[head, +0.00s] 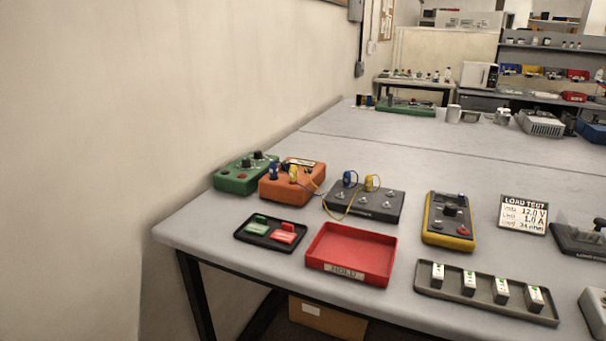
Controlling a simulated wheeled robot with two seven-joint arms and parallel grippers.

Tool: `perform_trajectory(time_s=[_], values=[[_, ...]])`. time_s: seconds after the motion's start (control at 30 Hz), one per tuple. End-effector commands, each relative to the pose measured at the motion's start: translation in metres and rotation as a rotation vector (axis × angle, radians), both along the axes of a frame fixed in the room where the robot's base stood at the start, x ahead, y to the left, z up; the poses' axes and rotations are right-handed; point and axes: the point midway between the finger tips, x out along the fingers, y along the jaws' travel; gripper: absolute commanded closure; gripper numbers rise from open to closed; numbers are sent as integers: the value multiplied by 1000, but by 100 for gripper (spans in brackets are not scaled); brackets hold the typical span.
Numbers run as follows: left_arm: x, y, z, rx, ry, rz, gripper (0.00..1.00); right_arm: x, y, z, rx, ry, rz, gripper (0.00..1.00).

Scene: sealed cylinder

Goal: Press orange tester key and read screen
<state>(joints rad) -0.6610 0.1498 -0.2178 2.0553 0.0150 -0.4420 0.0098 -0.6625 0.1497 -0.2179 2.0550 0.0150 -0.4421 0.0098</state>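The screen is too small to read here. A blue plug (274,171) and a yellow plug (293,173) stand on top of the tester, and thin leads run right to a dark grey block (364,204) with blue and yellow plugs. A red spot (306,176) on the tester's top may be its key. Neither of my grippers is in view.
A green box (243,176) stands close left of the tester. In front are a black tray (246,238) with green and red pieces and a red tray (350,254). A yellow meter (448,221), a "LOAD TEST" card (523,215) and a tray of white modules (486,298) lie to the right.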

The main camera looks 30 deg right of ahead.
Motion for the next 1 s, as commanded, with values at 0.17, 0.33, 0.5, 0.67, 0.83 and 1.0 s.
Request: perform_trajectory(time_s=[0.17, 0.33, 0.5, 0.67, 0.83, 1.0], values=[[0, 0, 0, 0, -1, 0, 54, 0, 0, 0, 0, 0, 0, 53], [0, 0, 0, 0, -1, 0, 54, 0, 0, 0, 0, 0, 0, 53], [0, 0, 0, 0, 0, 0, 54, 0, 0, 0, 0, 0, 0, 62], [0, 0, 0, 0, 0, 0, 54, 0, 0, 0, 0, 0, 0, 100], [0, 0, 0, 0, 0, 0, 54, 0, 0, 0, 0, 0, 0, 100], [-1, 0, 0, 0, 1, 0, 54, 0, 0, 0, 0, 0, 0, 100]])
